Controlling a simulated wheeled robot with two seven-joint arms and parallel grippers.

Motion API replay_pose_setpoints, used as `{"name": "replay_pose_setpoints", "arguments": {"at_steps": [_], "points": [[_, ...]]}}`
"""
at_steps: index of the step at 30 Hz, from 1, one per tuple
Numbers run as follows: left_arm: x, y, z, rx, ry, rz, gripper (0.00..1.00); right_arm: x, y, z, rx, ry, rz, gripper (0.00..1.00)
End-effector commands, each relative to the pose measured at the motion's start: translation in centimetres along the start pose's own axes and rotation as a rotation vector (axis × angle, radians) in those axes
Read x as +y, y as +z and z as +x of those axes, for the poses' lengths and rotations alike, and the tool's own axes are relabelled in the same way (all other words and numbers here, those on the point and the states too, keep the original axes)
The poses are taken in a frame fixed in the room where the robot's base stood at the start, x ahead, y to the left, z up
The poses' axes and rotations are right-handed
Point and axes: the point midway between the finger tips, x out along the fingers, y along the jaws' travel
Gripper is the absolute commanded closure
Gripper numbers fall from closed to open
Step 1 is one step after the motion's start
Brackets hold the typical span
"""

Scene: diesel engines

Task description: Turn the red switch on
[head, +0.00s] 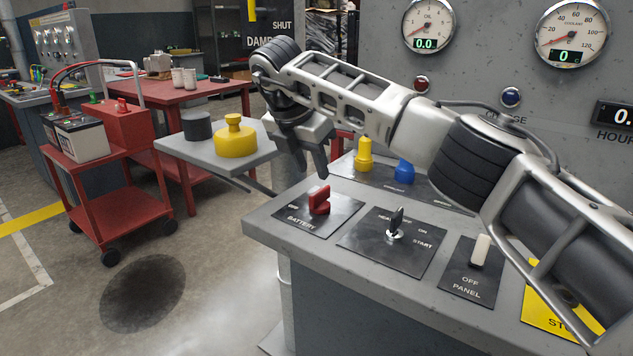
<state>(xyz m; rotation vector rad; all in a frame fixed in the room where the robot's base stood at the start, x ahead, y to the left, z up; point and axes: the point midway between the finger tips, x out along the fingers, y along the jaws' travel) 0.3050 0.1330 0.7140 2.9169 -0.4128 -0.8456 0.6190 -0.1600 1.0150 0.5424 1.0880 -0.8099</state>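The red switch (319,201) is a red rotary handle on a black plate marked BATTERY, at the left end of the grey console top (265,226). "OFF" is printed at the plate's left; the handle hides part of the plate, and I cannot read its exact setting. My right gripper (308,172) hangs fingers down above and slightly behind the switch in the head view. Its two fingers are apart with nothing between them, and it does not appear to touch the switch. My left gripper is not in view.
Right of the switch are a key switch (396,222) and a white PANEL toggle (480,250). Behind are yellow (364,156) and blue (404,172) knobs, partly near my arm. A grey shelf with a yellow cap (235,138) and a red cart (104,190) stand left.

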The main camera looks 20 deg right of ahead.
Motion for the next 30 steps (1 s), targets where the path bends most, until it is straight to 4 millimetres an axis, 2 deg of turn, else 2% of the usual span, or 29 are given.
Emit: {"name": "replay_pose_setpoints", "arguments": {"at_steps": [1,6,12,18,30], "points": [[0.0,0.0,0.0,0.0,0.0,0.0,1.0,0.1,0.0,-1.5,-0.002,0.003,0.001,0.65],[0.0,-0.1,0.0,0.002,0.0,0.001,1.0,0.0,0.1,-5.5,-0.001,0.002,0.002,0.65],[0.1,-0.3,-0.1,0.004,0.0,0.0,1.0,0.0,0.1,-8.7,-0.001,0.001,0.003,0.65],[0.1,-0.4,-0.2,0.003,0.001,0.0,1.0,0.0,0.0,-9.7,0.001,-0.001,0.002,0.65],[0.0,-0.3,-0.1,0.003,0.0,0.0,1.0,0.0,0.0,-9.7,0.001,-0.001,0.002,0.65]]}}
